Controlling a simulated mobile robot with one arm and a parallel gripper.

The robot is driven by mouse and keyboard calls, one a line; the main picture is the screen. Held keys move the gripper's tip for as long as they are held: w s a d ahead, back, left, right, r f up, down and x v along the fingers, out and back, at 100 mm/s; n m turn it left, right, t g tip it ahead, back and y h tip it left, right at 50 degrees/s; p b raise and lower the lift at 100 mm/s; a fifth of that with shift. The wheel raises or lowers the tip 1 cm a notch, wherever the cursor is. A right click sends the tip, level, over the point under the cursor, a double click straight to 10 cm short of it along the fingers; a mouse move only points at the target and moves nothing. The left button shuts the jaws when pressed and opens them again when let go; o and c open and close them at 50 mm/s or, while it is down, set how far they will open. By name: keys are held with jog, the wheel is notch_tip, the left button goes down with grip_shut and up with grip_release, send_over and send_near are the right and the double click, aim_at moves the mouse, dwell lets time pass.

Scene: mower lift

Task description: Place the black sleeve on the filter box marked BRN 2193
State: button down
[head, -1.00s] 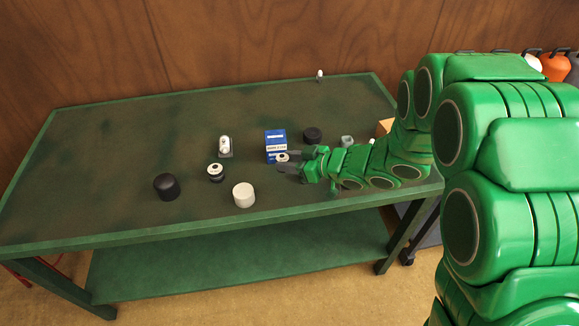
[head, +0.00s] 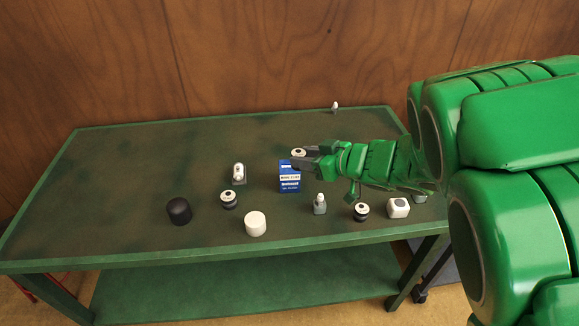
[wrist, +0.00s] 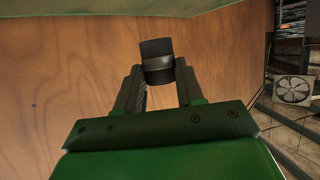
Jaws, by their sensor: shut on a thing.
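My gripper (head: 300,158) is shut on a short dark cylinder with a pale, ringed top (head: 299,152). In the wrist view the held cylinder (wrist: 157,62) looks black with a greyer band and sits between both fingertips. I cannot tell for sure that it is the black sleeve. A blue and white box (head: 289,178) stands upright on the table; its label is too small to read. The held cylinder appears at the box's upper right edge, over or just behind its top; contact cannot be told. A plain black cylinder (head: 179,211) stands at the left.
The green table (head: 110,190) also bears similar pale-topped pieces (head: 228,199) (head: 360,211), a white cylinder (head: 255,224), a white piece on a grey base (head: 239,173), a small grey bottle-like piece (head: 320,204) and a whitish block (head: 398,208). The table's far left is clear.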

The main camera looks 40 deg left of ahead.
jog(key=w+a+f, duration=0.8)
jog(key=a, duration=0.1)
jog(key=shift+w+a, duration=0.15)
jog(key=shift+w, duration=0.15)
jog(key=shift+w+a+f, duration=0.4)
jog(key=shift+a+f, duration=0.05)
jog(key=shift+f, duration=1.85)
jog(key=c, duration=0.7)
grip_release()
jog(key=shift+f, duration=0.1)
